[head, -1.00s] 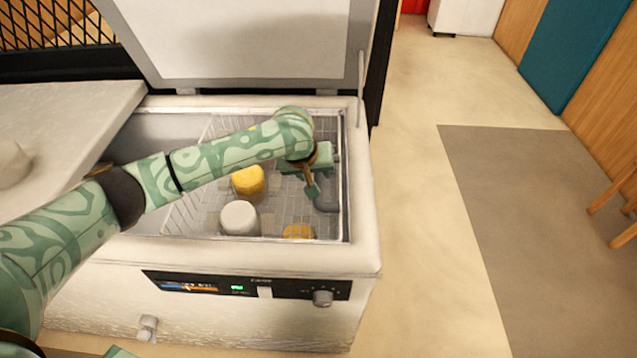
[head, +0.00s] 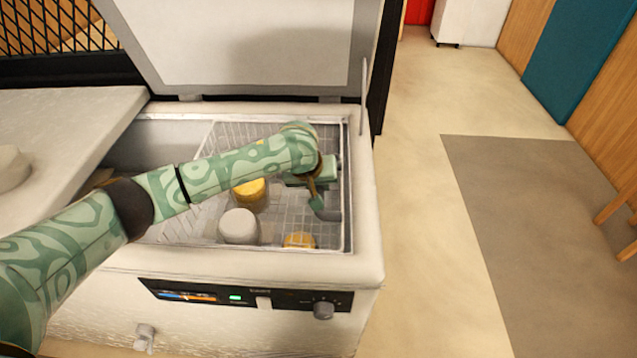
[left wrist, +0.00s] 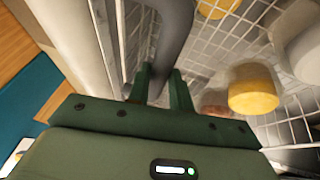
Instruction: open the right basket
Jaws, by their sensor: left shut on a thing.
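A white chest freezer (head: 250,270) stands open, its lid (head: 240,45) raised at the back. A wire basket (head: 205,165) sits inside, at the freezer's right side. My left gripper (head: 322,199) reaches down into the right end of the basket. In the left wrist view, its two fingers (left wrist: 160,82) are shut on a thick grey handle (left wrist: 174,40). The same handle (head: 331,215) shows partly behind the gripper in the head view. My forearm hides part of the basket. My right gripper is in neither view.
The basket holds a yellow-topped jar (head: 249,196), a white-lidded jar (head: 239,226) and an orange-yellow item (head: 299,240). Open floor (head: 415,220) and a grey mat (head: 540,220) lie to the right.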

